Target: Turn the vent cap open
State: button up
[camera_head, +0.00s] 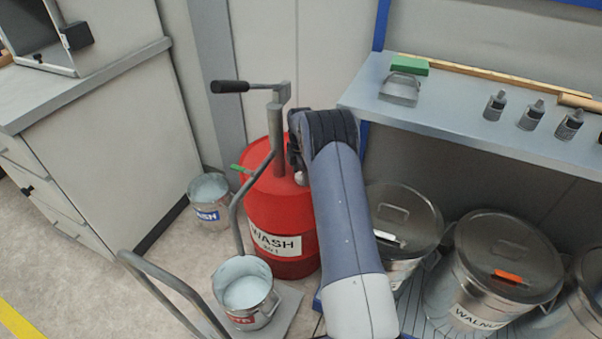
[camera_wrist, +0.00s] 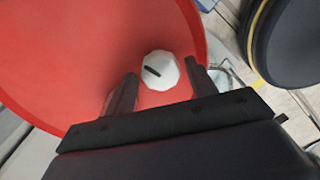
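The vent cap (camera_wrist: 160,71) is a small white faceted knob with a dark slot mark, on top of the red drum. It shows clearly in the wrist view and as a small pale spot (camera_head: 299,177) in the head view. The red drum (camera_head: 283,215) is labelled WASH and its red top (camera_wrist: 85,60) fills much of the wrist view. My gripper (camera_wrist: 160,80) is open, with its two dark fingers on either side of the cap. Gaps show between the fingers and the cap. In the head view my arm hides most of the gripper.
A hand pump (camera_head: 279,130) with a crank rises from the drum. A bucket (camera_head: 245,292) stands in front, another bucket (camera_head: 210,201) at the left. Lidded metal cans (camera_head: 500,268) stand right under a shelf (camera_head: 450,112). A cart handle (camera_head: 165,276) is at the lower left.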

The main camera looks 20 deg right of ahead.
aim_at(301, 175)
jog(key=shift+o, duration=0.7)
notch_tip(301, 175, up, 11)
jog(key=p, duration=0.1)
jog(key=shift+f, duration=0.15)
notch_tip(301, 175, down, 11)
jog(key=shift+s+r+b, duration=0.1)
jog(key=shift+b, duration=0.4)
jog(key=shift+m, duration=0.3)
